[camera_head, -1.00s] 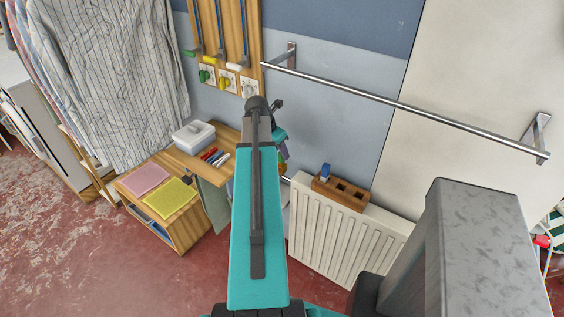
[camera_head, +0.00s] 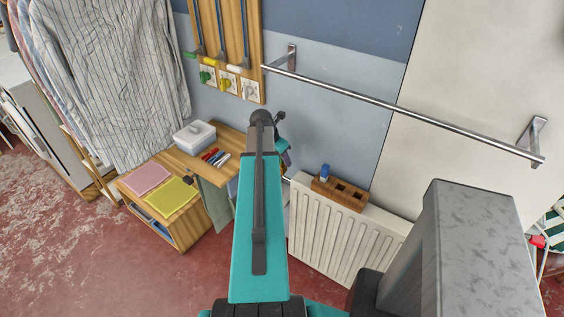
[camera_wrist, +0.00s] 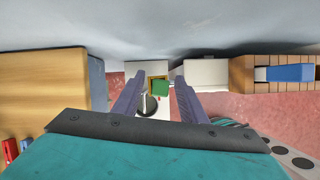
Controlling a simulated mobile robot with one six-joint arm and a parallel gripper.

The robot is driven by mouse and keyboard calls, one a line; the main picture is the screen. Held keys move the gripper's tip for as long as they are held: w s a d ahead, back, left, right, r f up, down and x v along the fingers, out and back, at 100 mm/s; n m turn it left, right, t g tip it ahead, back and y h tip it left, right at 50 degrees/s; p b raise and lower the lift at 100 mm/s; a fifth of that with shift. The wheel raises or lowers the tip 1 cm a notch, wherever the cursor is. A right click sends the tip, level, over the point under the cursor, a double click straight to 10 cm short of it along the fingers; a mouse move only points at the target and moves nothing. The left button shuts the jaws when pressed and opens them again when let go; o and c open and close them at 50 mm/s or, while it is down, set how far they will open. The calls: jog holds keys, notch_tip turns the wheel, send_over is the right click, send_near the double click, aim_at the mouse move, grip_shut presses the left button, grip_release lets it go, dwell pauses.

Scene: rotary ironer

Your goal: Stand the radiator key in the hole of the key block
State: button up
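In the wrist view my gripper (camera_wrist: 160,86) points down with its two purple-grey fingers apart. A small green piece (camera_wrist: 160,89) shows between them, with gaps to both fingers. It may be the radiator key, but its shape is unclear. Behind it is a small brown-edged square (camera_wrist: 152,79), perhaps the key block, on a white surface (camera_wrist: 134,69). A dark round part (camera_wrist: 149,106) lies beside the left finger. I cannot tell the heights of these parts. In the head view my arm hides most of my gripper and the space under it.
A wooden table (camera_head: 232,165) with pens and a white box (camera_head: 194,136) is left. A metal rail (camera_head: 400,110) crosses the wall.

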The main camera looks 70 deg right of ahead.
dwell(0.3)
grip_shut()
jog(key=shift+r, duration=0.2)
notch_tip(320, 180, up, 4)
jog(key=p, duration=0.3)
jog(key=shift+a+f, duration=0.1)
jog(key=shift+f, duration=0.1)
jog(key=w+a+r+p, duration=0.1)
jog(key=w+a, duration=0.3)
jog(key=a, duration=1.1)
jog(key=shift+a+p, duration=0.15)
jog(key=shift+p, duration=0.6)
